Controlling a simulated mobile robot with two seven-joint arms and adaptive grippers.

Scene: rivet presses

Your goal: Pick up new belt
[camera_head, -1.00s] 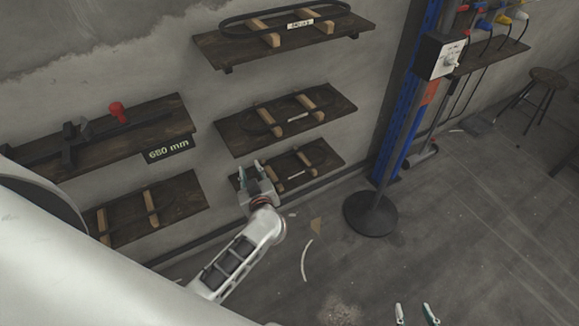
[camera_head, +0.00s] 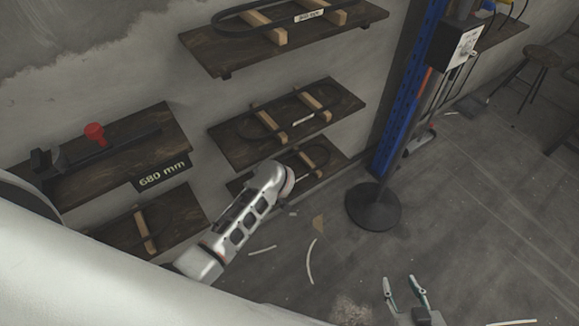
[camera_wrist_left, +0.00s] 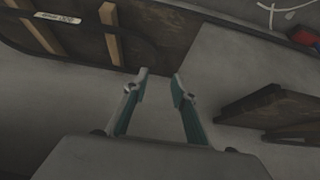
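Dark looped belts lie over wooden blocks on wall shelves in the head view: a thick one on the upper shelf (camera_head: 222,55), thinner ones on the middle shelf (camera_head: 226,146) and lower shelf (camera_head: 335,168). My left arm reaches to the lower shelf, and its wrist hides its fingers there. In the left wrist view my left gripper (camera_wrist_left: 158,80) is open and empty, just short of the edge of a wooden shelf (camera_wrist_left: 180,35) bearing a belt, blocks and a label. My right gripper (camera_head: 401,287) is open and empty above the floor at bottom right.
A black round stand base (camera_head: 373,207) with a control box (camera_head: 455,42) stands right of the shelves beside a blue post (camera_head: 402,110). Thin strips lie on the floor, which is otherwise mostly clear.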

